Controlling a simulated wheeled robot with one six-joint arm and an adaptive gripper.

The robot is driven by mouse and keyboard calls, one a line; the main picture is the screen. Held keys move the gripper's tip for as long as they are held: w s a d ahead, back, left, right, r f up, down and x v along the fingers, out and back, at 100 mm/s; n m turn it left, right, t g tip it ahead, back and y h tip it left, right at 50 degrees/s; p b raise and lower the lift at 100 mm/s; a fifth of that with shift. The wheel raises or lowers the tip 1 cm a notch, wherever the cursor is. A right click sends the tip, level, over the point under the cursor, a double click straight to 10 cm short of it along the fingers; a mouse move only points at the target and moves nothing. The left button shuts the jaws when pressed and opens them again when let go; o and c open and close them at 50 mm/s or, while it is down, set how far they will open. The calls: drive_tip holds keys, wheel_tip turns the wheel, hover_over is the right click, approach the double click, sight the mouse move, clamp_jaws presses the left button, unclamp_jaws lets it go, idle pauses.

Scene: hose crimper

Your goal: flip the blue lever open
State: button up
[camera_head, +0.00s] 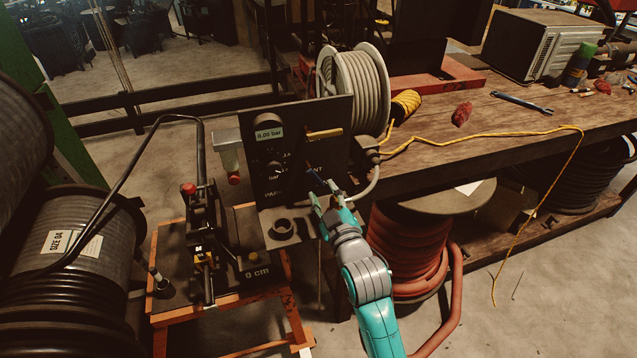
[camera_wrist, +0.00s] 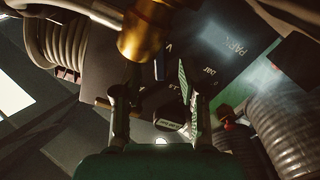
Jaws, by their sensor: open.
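A dark upright control panel (camera_head: 282,160) stands at the centre of the head view, with a pressure display and a dial. A small blue lever (camera_head: 314,174) is on its lower right part, below a yellow lever (camera_head: 325,134). My gripper (camera_head: 323,197) is in front of the panel's lower right, with its fingertips just below and close to the blue lever. In the wrist view my gripper (camera_wrist: 158,95) has its two fingers spread apart. A brass fitting (camera_wrist: 146,32) shows beyond the fingers.
A crimper with a long bent handle (camera_head: 198,140) stands on an orange frame (camera_head: 162,315) to the left. A wooden workbench (camera_head: 480,115) with a pale hose reel (camera_head: 355,85) lies behind right. A red hose reel (camera_head: 405,245) stands close beside my arm.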

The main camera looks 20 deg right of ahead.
sight(318, 181)
drive_tip(key=shift+w, duration=2.25)
clamp_jaws()
